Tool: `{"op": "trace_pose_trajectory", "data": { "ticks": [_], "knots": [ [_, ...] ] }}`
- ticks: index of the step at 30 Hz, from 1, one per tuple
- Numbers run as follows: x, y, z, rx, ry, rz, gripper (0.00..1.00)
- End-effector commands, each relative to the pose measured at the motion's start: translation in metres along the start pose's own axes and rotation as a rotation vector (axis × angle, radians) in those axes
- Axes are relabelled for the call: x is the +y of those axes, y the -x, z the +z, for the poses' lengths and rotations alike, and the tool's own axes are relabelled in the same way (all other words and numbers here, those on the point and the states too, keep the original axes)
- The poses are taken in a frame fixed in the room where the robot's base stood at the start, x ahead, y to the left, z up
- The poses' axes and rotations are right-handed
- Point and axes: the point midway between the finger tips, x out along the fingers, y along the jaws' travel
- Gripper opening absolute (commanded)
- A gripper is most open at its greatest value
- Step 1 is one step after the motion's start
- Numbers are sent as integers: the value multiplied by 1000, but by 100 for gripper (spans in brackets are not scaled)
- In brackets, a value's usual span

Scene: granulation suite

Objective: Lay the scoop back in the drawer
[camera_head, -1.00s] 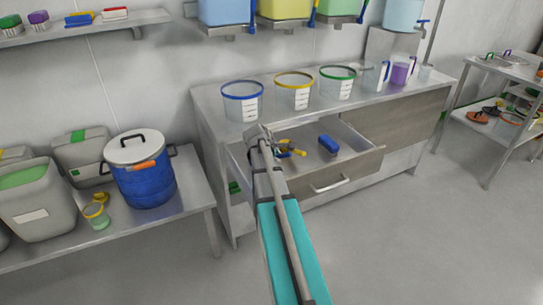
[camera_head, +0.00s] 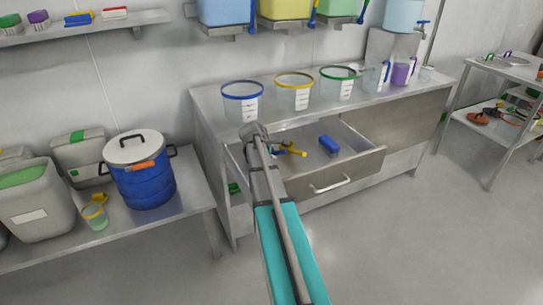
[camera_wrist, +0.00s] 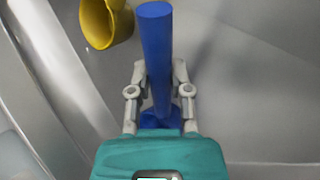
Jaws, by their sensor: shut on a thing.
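In the wrist view my gripper (camera_wrist: 158,84) is shut on the blue handle of the scoop (camera_wrist: 157,45). The handle stands up between the two fingers, with a wider blue part low between them. A yellow, cup-shaped thing (camera_wrist: 108,24) lies just to the upper left, apart from the fingers. In the head view the drawer (camera_head: 348,174) is pulled open under the steel bench. My arm's end is at the drawer's left side and hides most of what I hold.
Inside the drawer lie yellow-handled things (camera_head: 291,151) and a blue block-like thing (camera_head: 328,144). The bench top bears clear tubs with blue (camera_head: 242,104), yellow and green rims. A low table with a blue drum (camera_head: 146,185) stands left. The drawer's right part is bare.

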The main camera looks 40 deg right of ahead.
Motion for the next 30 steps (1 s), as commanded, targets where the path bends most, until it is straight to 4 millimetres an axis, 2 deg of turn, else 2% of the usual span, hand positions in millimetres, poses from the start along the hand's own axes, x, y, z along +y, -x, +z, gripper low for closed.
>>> {"op": "trace_pose_trajectory", "data": {
  "ticks": [4, 5, 9, 10, 23, 30],
  "knots": [
    [-1, -2, -1, 0, 0, 0, 0],
    [-1, -1, 0, 0, 0, 0, 31],
    [0, -1, 0, 0, 0, 0, 57],
    [0, -1, 0, 0, 0, 0, 60],
    [0, 0, 0, 0, 0, 0, 60],
    [1, 10, 1, 0, 0, 0, 60]
  ]
}}
